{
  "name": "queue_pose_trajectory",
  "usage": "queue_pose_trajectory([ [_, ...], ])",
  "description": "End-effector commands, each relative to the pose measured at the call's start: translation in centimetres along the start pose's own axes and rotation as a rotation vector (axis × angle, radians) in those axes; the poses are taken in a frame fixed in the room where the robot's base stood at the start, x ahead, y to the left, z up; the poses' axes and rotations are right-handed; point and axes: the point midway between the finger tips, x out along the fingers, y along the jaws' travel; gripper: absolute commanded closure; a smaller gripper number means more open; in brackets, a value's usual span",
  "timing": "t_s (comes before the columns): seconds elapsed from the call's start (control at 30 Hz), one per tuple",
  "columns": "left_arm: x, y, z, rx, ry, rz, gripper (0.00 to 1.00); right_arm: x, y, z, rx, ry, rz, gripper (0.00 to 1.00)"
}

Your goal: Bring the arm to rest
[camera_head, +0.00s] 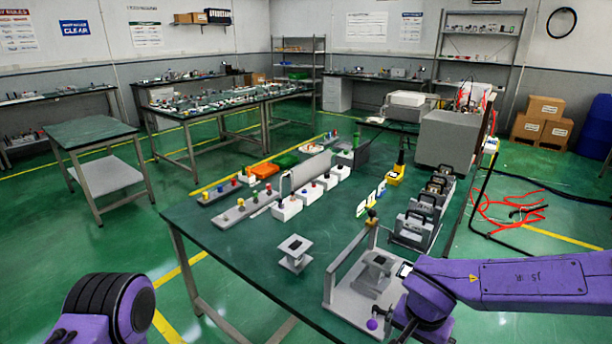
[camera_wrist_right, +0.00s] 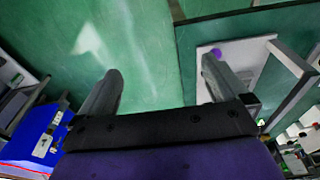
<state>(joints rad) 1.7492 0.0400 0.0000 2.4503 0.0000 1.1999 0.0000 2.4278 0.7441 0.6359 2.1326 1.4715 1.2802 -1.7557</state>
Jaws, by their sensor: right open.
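My right arm (camera_head: 520,285) comes in from the right in the head view, low over the front right of the green table (camera_head: 235,235). Its gripper (camera_head: 400,325) is at the table's front right corner, partly cut off by the bottom edge. In the right wrist view the gripper (camera_wrist_right: 163,85) has its two grey fingers wide apart with nothing between them, above green surface. A part of my left arm (camera_head: 105,305) shows at the bottom left of the head view, and its gripper is out of view.
A grey fixture with an upright frame (camera_head: 345,295) and a purple ball (camera_head: 372,324) stands right by my right gripper. A small grey stand (camera_head: 294,250) is left of it. Several black-handled grey units (camera_head: 415,225) line the table's right side. The table's front left is clear.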

Motion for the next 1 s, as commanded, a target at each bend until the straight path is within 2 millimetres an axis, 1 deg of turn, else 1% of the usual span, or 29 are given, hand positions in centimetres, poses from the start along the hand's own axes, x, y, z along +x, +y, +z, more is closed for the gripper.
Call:
queue_pose_trajectory([
  [0.17,0.0,0.0,-0.1,0.0,0.001,0.001,0.0,-0.1,-0.1,-0.4,0.128,0.021,-0.009,0.0],
  [0.4,0.0,0.0,-0.1,0.0,0.001,0.001,0.0,0.4,-0.2,-2.0,0.31,0.129,-0.045,0.0],
  [0.47,0.0,0.0,-0.1,0.0,0.001,0.001,0.0,0.8,0.0,-2.5,0.361,0.176,-0.056,0.0],
  [0.57,0.2,0.0,0.1,0.0,0.001,0.001,0.0,2.6,0.6,-3.2,0.437,0.267,-0.069,0.0],
  [0.67,0.7,0.1,0.2,0.0,0.001,0.0,0.0,5.7,1.7,-3.1,0.49,0.366,-0.084,0.0],
  [0.73,1.2,0.1,0.5,0.0,0.001,0.0,0.0,9.1,3.0,-2.4,0.501,0.435,-0.102,0.0],
  [0.77,1.6,0.2,0.6,0.0,0.001,0.0,0.0,11.1,3.8,-1.7,0.491,0.46,-0.11,0.0],
  [0.8,2.2,0.2,0.8,0.0,0.001,0.001,0.0,14.0,5.2,-0.2,0.459,0.482,-0.122,0.0],
  [0.87,3.0,0.3,1.2,0.0,0.001,0.001,0.0,18.1,7.6,2.6,0.385,0.478,-0.135,0.0],
  [0.9,3.4,0.3,1.4,0.0,0.001,0.0,0.0,20.5,9.4,4.8,0.323,0.456,-0.134,0.0],
  [0.97,4.1,0.4,1.6,0.0,0.001,0.0,0.0,23.3,12.1,7.9,0.217,0.406,-0.115,0.0],
  [1.0,4.4,0.4,1.8,0.0,0.001,0.0,0.0,24.7,14.0,9.8,0.14,0.371,-0.092,0.0],
])
